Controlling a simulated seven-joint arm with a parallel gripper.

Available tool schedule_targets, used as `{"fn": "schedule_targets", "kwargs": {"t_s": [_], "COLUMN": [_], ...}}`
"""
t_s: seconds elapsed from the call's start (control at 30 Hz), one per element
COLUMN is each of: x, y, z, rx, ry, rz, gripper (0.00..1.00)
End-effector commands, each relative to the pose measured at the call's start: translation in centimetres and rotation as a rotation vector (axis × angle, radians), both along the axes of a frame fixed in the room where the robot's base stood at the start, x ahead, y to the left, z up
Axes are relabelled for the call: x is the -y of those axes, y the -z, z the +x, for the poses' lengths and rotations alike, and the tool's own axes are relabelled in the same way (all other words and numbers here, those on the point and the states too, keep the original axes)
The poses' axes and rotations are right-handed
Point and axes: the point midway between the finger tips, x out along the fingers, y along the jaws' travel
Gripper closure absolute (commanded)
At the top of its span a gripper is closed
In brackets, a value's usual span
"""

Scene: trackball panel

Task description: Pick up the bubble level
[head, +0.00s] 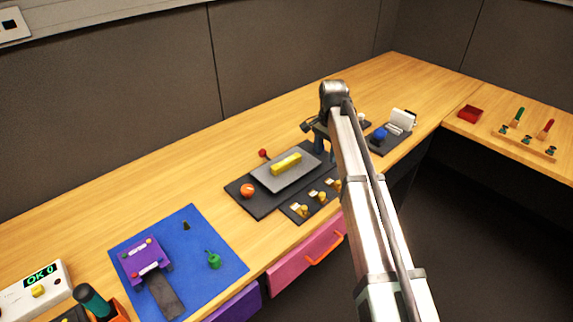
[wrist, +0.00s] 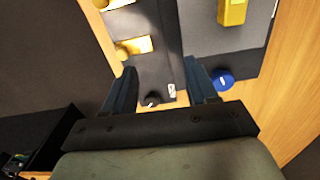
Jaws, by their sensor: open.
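The bubble level, a yellow bar (head: 286,163), lies on a raised grey plate (head: 268,181) on a black panel (head: 262,209). In the wrist view a yellow block (wrist: 232,12) at the top right edge, cut off by the frame, appears to be the same level. My gripper (wrist: 160,66) is open and empty, its two blue-grey fingers apart above the panel edge. In the head view my gripper (head: 319,136) is to the right of the level, partly hidden by my arm.
An orange ball (head: 247,190) and a red-tipped stick (head: 263,154) flank the plate. Brass switches (head: 300,210) line the front. In the wrist view a blue knob (wrist: 224,78) sits by the right finger. A blue mat (head: 229,258) lies left; a pink drawer (head: 290,262) is below.

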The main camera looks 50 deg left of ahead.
Motion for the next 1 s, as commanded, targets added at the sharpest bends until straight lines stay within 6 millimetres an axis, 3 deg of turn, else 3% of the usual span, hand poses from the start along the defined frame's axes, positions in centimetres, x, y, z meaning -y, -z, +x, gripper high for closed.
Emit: {"fn": "schedule_targets", "kwargs": {"t_s": [0.03, 0.2, 0.43, 0.67, 1.0], "x": [-2.8, -7.8, -10.2, -10.2, -10.1], "y": [-1.8, -5.8, -7.9, -6.1, -0.5], "z": [-1.3, -5.4, -7.9, -8.1, -8.1], "rx": [0.002, 0.003, 0.002, 0.001, 0.001], "ry": [-0.005, -0.001, 0.006, 0.006, 0.005], "rz": [0.002, 0.003, 0.002, 0.001, 0.0], "gripper": [0.43, 0.43, 0.43, 0.43, 0.43]}}
